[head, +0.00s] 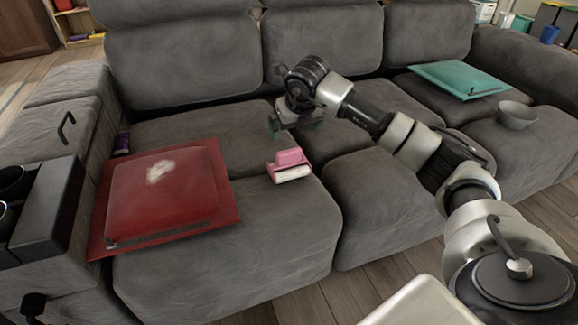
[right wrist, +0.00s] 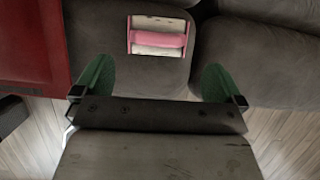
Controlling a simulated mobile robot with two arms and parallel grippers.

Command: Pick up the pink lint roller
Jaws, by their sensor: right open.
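My right gripper (head: 296,127) is above the sofa, a little behind the roller in the head view. Its green fingers (right wrist: 157,80) are wide apart with nothing between them. My left gripper is not in view.
A red cushion (head: 215,197) with a pale patch lies left of the roller. A teal cushion (head: 440,77) and a grey bowl (head: 517,115) are on the right seats. The sofa backrest (head: 185,58) rises behind.

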